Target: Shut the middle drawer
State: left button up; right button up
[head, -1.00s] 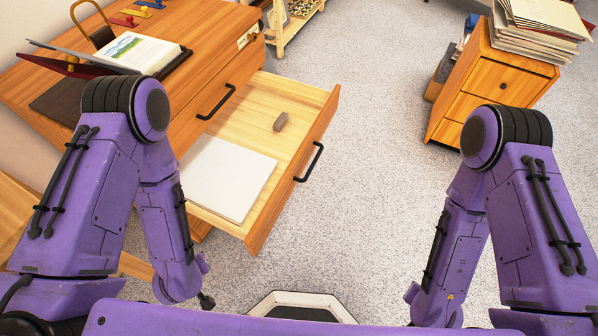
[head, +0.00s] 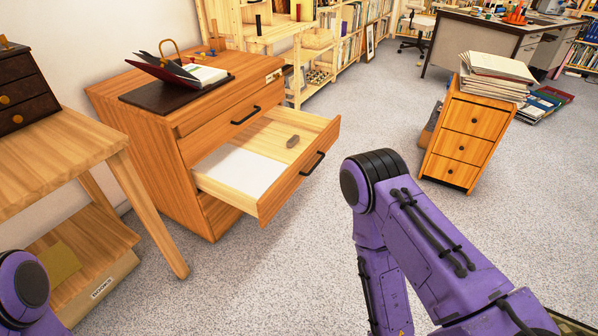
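The wooden drawer cabinet (head: 150,110) stands left of centre in the head view. Its middle drawer (head: 296,186) is pulled far out toward the lower right. The drawer has a black bar handle (head: 313,164) on its front. The lower drawer front is partly hidden by the open one. My two purple arms show at the lower left and lower right, apart from the cabinet. Neither gripper is in view.
A wooden table (head: 75,155) stands close at the left. A small wooden cabinet (head: 468,135) with stacked papers (head: 495,70) stands at the right. An open book (head: 190,72) lies on the drawer cabinet. Grey carpet (head: 270,280) is clear in front of the drawer.

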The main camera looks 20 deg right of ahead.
aim_at(255, 173)
jog(key=z, duration=0.55)
jog(key=i, duration=0.75)
jog(key=z, duration=0.5)
jog(key=i, duration=0.9)
jog(key=u, duration=2.05)
jog(key=k, duration=0.85)
jog(key=z, duration=1.05)
jog(key=i, duration=0.45)
jog(key=u, duration=0.05)
